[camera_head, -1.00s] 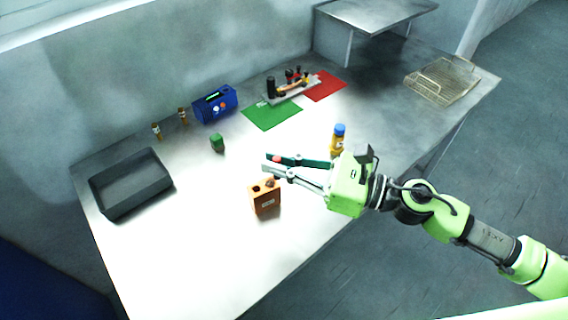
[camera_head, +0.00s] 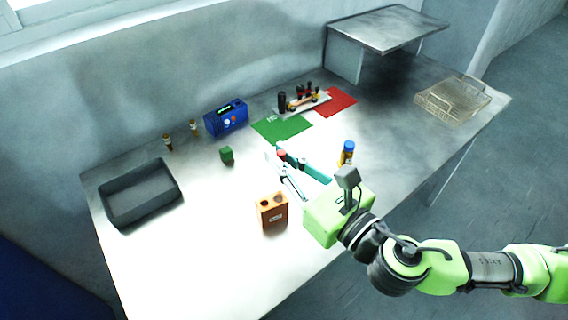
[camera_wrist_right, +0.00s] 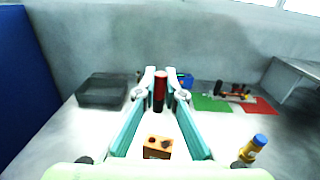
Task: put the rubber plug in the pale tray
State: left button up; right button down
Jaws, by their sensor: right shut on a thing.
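The rubber plug (camera_wrist_right: 159,92) appears to be the dark red cylinder with a darker lower end, upright between my right fingertips. My right gripper (camera_head: 279,159) is shut on it above the middle of the table; the plug's red top (camera_head: 282,154) shows in the head view. A tan wire basket (camera_head: 452,98) stands at the far right. My left gripper is not in view.
An orange block with holes (camera_head: 272,211) stands near the gripper. A green block (camera_head: 227,155), a blue box (camera_head: 226,118), a blue-capped bottle (camera_head: 347,152), two small bottles and a dark grey tray (camera_head: 140,192) surround it. Green (camera_head: 280,128) and red mats lie behind. The front left table is clear.

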jog(key=shift+w+a+r+m+t+h, duration=0.2)
jog(key=shift+r+m+t+h, duration=0.4)
jog(key=shift+r+m+h, duration=0.7)
jog(key=shift+w+a+r+m+t+h, duration=0.15)
jog(key=shift+r+m+t+h, duration=0.55)
jog(key=shift+h, duration=1.2)
jog(key=shift+w+a+r+m+t+h, duration=0.2)
jog(key=shift+r+m+t+h, duration=0.35)
jog(key=shift+m+h, duration=0.9)
jog(key=shift+d+n, duration=0.1)
jog(key=shift+n, duration=0.15)
jog(key=f+n+y, duration=0.1)
jog(key=y, duration=0.1)
jog(key=d+f+n+g+y, duration=0.1)
jog(key=n+y, duration=0.1)
jog(key=shift+s+d, duration=0.15)
jog(key=shift+s, duration=0.05)
jog(key=s+d+f+n+g+y, duration=0.1)
jog(key=f+n+g+y, duration=0.3)
jog(key=n+g+y, duration=0.2)
jog(key=s+d+f+n+g+y, duration=0.1)
jog(key=f+n+g+y, duration=0.3)
jog(key=g, duration=0.6)
jog(key=shift+s+d+n+g+y, duration=0.35)
jog(key=shift+d+n+y, duration=0.45)
jog(key=shift+n+y, duration=0.8)
jog(key=shift+n+h, duration=0.3)
jog(key=shift+h, duration=0.05)
